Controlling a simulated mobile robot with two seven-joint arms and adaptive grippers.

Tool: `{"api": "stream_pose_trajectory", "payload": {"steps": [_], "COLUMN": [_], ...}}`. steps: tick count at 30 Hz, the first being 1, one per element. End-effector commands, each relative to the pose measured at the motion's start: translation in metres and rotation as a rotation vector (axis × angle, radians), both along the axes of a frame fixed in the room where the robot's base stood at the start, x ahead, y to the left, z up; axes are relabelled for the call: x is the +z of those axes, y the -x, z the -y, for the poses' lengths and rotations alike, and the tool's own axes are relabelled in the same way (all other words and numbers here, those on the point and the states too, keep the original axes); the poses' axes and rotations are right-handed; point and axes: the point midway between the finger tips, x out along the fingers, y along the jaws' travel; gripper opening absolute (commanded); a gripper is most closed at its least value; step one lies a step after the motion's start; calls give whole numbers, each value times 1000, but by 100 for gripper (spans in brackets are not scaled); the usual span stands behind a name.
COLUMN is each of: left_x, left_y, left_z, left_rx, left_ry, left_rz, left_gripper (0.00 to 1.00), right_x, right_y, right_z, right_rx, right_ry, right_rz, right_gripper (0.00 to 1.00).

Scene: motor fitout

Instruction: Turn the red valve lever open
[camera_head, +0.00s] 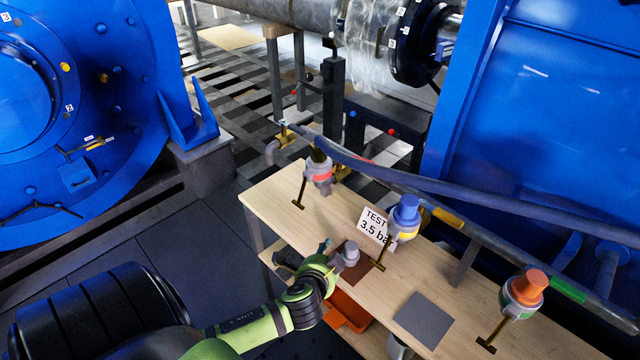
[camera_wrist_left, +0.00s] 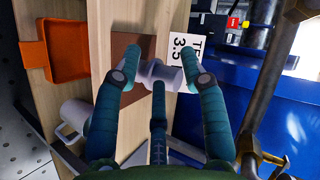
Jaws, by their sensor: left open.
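A valve with a red band (camera_head: 318,171) and a dark top stands at the far left end of the wooden table; a brass lever (camera_head: 300,190) hangs at its front. Two other valves have a blue cap (camera_head: 406,208) and an orange cap (camera_head: 530,285), each with a brass lever. My left gripper (camera_head: 325,252) is at the front edge of the table, nearer than the red-banded valve and apart from it. In the left wrist view its fingers (camera_wrist_left: 163,54) are open, with a grey cylindrical piece (camera_wrist_left: 152,74) between them; contact is unclear. My right gripper is out of view.
A sign (camera_head: 374,226) reading "TEST 3.5 ba" stands beside the blue-capped valve. A grey square plate (camera_head: 423,320) lies on the table. An orange tray (camera_head: 347,312) is below. A pipe (camera_head: 440,192) runs behind the valves.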

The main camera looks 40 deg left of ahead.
Motion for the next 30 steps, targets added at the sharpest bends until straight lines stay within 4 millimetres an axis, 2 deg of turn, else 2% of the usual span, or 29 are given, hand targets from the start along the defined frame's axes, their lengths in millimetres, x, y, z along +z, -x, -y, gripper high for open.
{"api": "stream_pose_trajectory", "payload": {"steps": [6, 12, 25, 26, 27, 29, 30], "left_x": [-36, -57, -65, -65, -64, -54, -40], "left_y": [18, 30, 35, 35, 35, 33, 30], "left_z": [7, 12, 14, 14, 13, 8, 1], "left_rx": [43, 72, 82, 83, 81, 68, 48], "left_ry": [91, 148, 171, 171, 167, 138, 100], "left_rz": [-75, -118, -136, -135, -132, -108, -73], "left_gripper": [42, 42, 42, 38, 22, 0, 0], "right_x": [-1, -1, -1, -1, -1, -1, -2], "right_y": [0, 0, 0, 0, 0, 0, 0], "right_z": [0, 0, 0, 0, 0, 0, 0], "right_rx": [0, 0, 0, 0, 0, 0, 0], "right_ry": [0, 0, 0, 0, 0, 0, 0], "right_rz": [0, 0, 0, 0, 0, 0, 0], "right_gripper": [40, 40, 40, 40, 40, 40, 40]}}
